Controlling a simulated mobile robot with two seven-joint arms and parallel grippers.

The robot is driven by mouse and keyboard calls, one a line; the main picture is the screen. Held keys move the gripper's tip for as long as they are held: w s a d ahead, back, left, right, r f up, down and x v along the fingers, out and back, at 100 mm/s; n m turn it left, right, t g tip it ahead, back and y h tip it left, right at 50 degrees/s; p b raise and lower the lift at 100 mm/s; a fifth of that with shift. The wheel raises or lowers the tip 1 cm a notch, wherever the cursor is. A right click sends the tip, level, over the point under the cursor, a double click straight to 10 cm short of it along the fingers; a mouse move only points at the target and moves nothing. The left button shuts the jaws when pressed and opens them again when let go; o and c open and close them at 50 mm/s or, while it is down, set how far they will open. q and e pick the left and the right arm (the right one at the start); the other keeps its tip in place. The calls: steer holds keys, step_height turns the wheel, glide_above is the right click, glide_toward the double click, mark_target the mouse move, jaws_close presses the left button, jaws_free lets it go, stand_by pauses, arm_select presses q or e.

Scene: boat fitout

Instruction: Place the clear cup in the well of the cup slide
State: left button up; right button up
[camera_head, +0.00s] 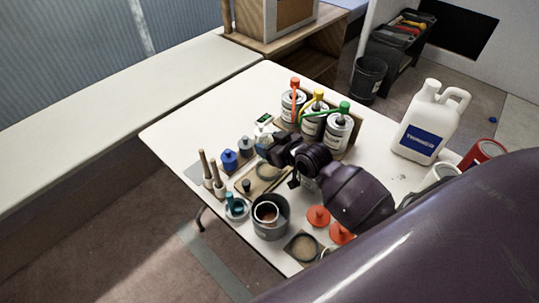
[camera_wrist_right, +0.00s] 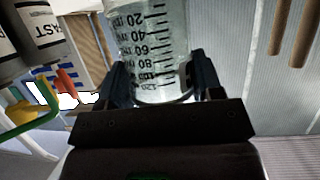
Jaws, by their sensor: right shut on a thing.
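The clear cup (camera_wrist_right: 155,45), marked with black graduations, is between the fingers of my right gripper (camera_wrist_right: 162,84) in the right wrist view. The right gripper (camera_head: 270,147) is shut on it. In the head view the cup shows only as a small pale patch at the fingertips, mostly hidden. What looks like the cup slide, a wooden board (camera_head: 262,187) with a round ring and a dark knob, lies just below the gripper in the picture. I cannot tell the cup's height above it. My left gripper is not in view.
Several cans with red, yellow and green pumps (camera_head: 312,122) stand behind the gripper. Wooden-handled brushes (camera_head: 211,177) and blue-topped pots (camera_head: 230,159) are to the left. A grey pot (camera_head: 270,228) and red discs (camera_head: 318,216) are in front. A white jug (camera_head: 427,128) stands right.

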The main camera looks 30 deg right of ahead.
steer(key=shift+f+b, duration=0.4)
steer(key=shift+f, duration=1.85)
steer(key=shift+f, duration=0.65)
steer(key=o, duration=0.9)
steer(key=shift+r, duration=0.5)
steer(key=shift+p+v, duration=4)
steer(key=shift+v, duration=2.1)
steer(key=shift+w+r, duration=0.1)
